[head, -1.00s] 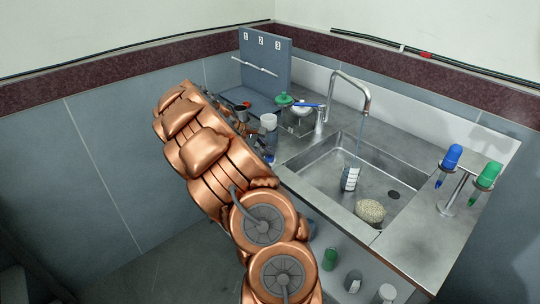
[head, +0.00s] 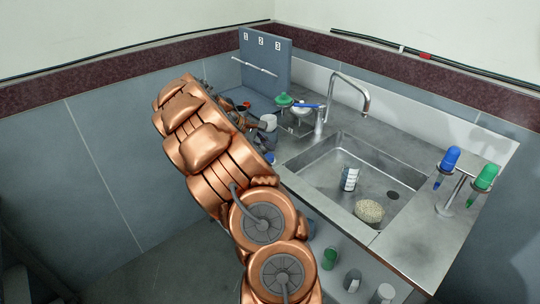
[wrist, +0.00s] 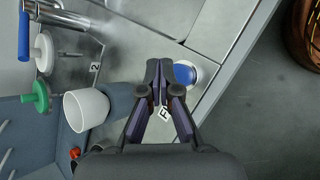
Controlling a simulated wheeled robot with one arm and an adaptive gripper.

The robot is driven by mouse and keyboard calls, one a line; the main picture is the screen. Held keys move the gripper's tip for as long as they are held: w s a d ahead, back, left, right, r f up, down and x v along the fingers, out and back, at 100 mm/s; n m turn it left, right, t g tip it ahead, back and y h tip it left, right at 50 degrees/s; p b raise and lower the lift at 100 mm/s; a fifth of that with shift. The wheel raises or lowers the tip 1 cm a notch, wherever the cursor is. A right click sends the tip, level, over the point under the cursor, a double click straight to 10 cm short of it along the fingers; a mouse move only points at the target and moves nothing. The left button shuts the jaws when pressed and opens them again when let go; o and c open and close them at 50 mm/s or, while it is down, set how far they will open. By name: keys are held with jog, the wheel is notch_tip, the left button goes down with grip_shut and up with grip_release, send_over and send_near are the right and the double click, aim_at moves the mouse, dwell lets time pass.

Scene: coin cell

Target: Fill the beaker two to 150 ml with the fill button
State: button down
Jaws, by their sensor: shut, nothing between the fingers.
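A beaker with dark markings (head: 349,179) stands in the sink below the tap (head: 364,96); its fill level is too small to read, and no water stream shows. I cannot tell its number. In the wrist view my gripper (wrist: 160,70) is shut and empty. Its fingertips are beside a blue round button (wrist: 185,74) on a white ring, with an "F" label (wrist: 164,114) close by. I cannot tell whether the tips touch the button.
A white cup (wrist: 86,108), a green-knobbed lid (wrist: 40,90) and a "2" label (wrist: 95,67) are left of my gripper. A sponge-like lump (head: 369,211) lies in the sink (head: 315,181).

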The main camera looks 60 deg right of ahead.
aim_at(268, 156)
jog(key=shift+r+p, duration=0.95)
jog(key=shift+r, duration=1.3)
jog(key=shift+a+r, duration=0.15)
jog(key=shift+a, duration=0.1)
jog(key=s+a+r+m+t+y, duration=0.1)
jog(key=s+a+r, duration=0.15)
jog(key=a, duration=0.75)
jog(key=s+a+r+m+t+y, duration=0.1)
jog(key=s+a+r+m, duration=0.15)
jog(key=a, duration=0.85)
jog(key=s+a+f+y, duration=0.1)
jog(key=s+a, duration=0.4)
jog(key=a, duration=0.3)
jog(key=s+a+f+n+t+y, duration=0.1)
jog(key=s+a, duration=0.3)
jog(key=a, duration=0.5)
jog(key=s+a+f+n+t+y, duration=0.1)
jog(key=s+a+y, duration=0.2)
jog(key=a, duration=0.6)
jog(key=s, duration=0.2)
jog(key=shift+s+f, duration=0.15)
jog(key=shift+s, duration=0.2)
